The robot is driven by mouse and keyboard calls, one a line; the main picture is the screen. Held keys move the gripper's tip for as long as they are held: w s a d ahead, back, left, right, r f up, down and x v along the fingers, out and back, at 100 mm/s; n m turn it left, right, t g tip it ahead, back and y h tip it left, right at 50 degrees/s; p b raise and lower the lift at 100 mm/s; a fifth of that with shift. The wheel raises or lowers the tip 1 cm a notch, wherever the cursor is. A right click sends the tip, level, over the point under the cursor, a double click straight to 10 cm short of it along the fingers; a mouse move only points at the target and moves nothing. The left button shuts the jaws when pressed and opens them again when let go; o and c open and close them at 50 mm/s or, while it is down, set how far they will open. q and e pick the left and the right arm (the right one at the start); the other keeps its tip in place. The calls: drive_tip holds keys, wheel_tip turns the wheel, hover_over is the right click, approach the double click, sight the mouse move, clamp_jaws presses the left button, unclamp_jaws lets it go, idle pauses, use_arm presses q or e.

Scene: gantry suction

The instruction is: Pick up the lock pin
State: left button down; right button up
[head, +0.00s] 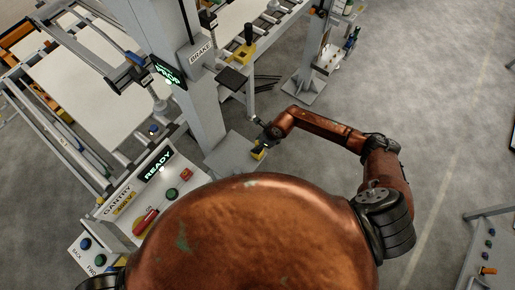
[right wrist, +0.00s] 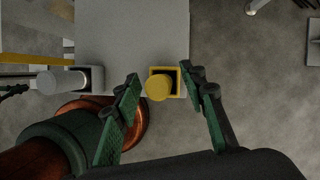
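A yellow round-ended pin (right wrist: 160,87) sits in a square yellow holder (right wrist: 179,83) on the side of a grey post base in the right wrist view. I take it for the lock pin; no label on it is readable. In the head view the yellow holder (head: 258,154) is a small patch beside the post's foot, partly hidden by my right gripper (head: 264,143). In the right wrist view, my right gripper (right wrist: 162,76) is open, its two green-padded fingers apart on either side of the pin. Nothing is held between them. My left gripper is not in view.
A grey cylinder (right wrist: 62,80) in a grey holder is left of the yellow one. The tall post (head: 205,120) stands beside my right gripper. A READY control panel (head: 150,185) and roller conveyor lie left. Open floor (head: 445,120) lies right.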

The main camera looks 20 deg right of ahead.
drive_tip(key=shift+c, duration=0.7)
clamp_jaws()
drive_tip(key=shift+r, duration=0.1)
